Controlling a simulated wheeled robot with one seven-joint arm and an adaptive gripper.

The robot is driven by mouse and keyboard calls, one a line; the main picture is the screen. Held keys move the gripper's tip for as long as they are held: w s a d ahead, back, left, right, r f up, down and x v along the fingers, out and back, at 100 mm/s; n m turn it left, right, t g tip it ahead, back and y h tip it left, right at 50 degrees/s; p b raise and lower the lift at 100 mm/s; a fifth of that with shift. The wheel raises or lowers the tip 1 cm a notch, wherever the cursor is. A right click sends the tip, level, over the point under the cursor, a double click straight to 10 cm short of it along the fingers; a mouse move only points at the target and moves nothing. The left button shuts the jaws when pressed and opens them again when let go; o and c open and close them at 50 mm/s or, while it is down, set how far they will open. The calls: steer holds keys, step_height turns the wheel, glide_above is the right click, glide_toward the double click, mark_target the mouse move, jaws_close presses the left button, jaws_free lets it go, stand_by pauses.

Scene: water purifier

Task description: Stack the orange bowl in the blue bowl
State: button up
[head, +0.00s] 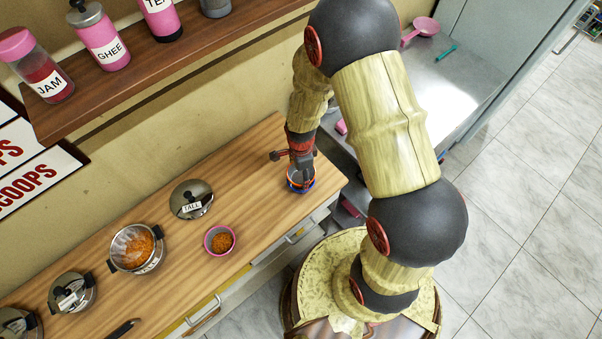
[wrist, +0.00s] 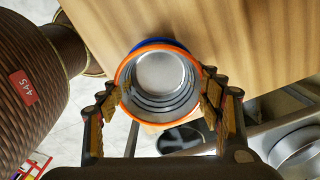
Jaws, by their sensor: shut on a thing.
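The orange bowl (wrist: 158,74) has an orange rim and a ribbed metal inside. In the wrist view it sits between the two fingers of my gripper (wrist: 160,92), which press on it from both sides. The blue bowl (wrist: 174,44) shows only as a blue crescent behind the orange rim; the rest is hidden. In the head view, my gripper (head: 302,172) is over the right end of the wooden counter, with the blue bowl (head: 299,189) beneath it. The orange bowl lines up over the blue one; I cannot tell whether it rests inside it.
On the wooden counter (head: 150,210) to the left stand a pink bowl (head: 219,240) of orange food, a lid marked TALL (head: 191,199) and a pot (head: 136,247). A shelf with jars overhangs the back. The counter's front and right edges are close to the bowls.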

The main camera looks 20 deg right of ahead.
steer(key=shift+f+b, duration=0.3)
steer(key=shift+f, duration=0.15)
steer(key=shift+f, duration=0.2)
steer(key=o, duration=1.2)
steer(key=shift+o, duration=0.2)
